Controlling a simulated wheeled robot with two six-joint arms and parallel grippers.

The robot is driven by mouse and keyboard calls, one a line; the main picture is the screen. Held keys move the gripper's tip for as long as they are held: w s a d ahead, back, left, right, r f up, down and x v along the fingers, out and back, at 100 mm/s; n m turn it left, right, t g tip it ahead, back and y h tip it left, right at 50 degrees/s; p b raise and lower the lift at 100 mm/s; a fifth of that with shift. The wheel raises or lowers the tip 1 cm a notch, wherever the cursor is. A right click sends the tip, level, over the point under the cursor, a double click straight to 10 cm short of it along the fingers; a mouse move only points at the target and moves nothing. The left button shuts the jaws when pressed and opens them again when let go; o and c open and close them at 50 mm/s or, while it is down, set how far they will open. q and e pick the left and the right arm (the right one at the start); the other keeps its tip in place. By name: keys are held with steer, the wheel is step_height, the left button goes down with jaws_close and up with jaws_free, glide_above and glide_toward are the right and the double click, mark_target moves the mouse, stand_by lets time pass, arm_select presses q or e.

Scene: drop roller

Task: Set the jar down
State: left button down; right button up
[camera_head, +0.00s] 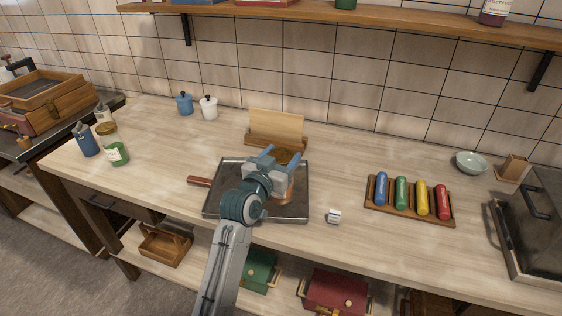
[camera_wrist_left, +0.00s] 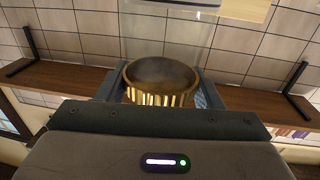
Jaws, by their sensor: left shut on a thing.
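The jar has a gold ribbed lid (camera_wrist_left: 160,82) and a clear glass body (camera_wrist_left: 165,40) in the left wrist view. My left gripper (camera_head: 281,154) is shut on it, with a finger on each side of the lid. In the head view the gold lid (camera_head: 283,156) shows between the blue-tipped fingers, above the grey metal tray (camera_head: 232,172). Most of the jar body is hidden by the gripper there, and I cannot tell whether it touches anything below. My right gripper is not in view.
A wooden stand with a card (camera_head: 276,123) is behind the tray. A rack of coloured rollers (camera_head: 410,199) and a small white block (camera_head: 333,216) are to the right. Bottles (camera_head: 117,150) stand at the left. The counter between bottles and tray is clear.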

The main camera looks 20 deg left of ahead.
arm_select(q)
steer(key=shift+s+f, duration=0.1)
steer(key=shift+f, duration=1)
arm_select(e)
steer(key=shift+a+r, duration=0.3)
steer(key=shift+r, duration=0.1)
arm_select(q)
steer(key=shift+f, duration=0.1)
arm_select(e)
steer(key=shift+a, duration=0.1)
arm_select(q)
steer(key=shift+f, duration=0.15)
steer(key=shift+c, duration=2)
jaws_free()
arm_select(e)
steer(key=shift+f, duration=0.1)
